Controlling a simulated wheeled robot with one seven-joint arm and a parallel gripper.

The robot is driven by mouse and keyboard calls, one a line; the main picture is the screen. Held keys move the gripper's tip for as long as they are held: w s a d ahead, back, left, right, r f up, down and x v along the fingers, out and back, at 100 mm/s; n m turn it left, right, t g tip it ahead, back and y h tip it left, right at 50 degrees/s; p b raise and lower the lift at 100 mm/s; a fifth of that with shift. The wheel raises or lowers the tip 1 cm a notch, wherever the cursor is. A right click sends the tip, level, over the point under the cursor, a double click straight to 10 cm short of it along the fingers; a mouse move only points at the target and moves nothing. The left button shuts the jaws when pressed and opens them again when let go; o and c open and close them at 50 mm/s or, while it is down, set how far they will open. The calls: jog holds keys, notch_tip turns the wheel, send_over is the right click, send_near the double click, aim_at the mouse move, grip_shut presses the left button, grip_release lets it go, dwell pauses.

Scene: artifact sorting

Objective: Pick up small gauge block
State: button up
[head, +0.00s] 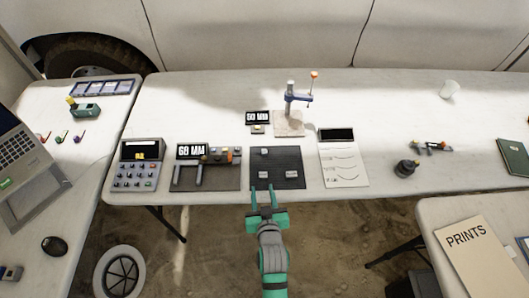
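Small pale metal blocks lie on a black mat (291,157) at the front edge of the white table. One block (264,174) is near the mat's front, another block (291,173) is to its right, and a fainter one lies further back. At this size I cannot tell which is the small gauge block. My gripper (262,188) is open, its two fingers apart and pointing at the mat's front edge. Nothing shows between the fingers. The fingertips appear just short of the front-left block; their height above the table is unclear.
Left of the mat stands a tool panel (216,178) with a "68 MM" display. A paper sheet (343,165) lies to the right.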

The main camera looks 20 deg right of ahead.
send_near(264, 153)
jog(key=x, duration=0.3)
jog(key=shift+w+a+f, duration=0.1)
jog(key=shift+f, duration=0.05)
jog(key=shift+d+x, duration=0.1)
jog(key=shift+x, duration=1.25)
jog(key=shift+d+x, duration=0.15)
jog(key=shift+x, duration=1.25)
grip_shut()
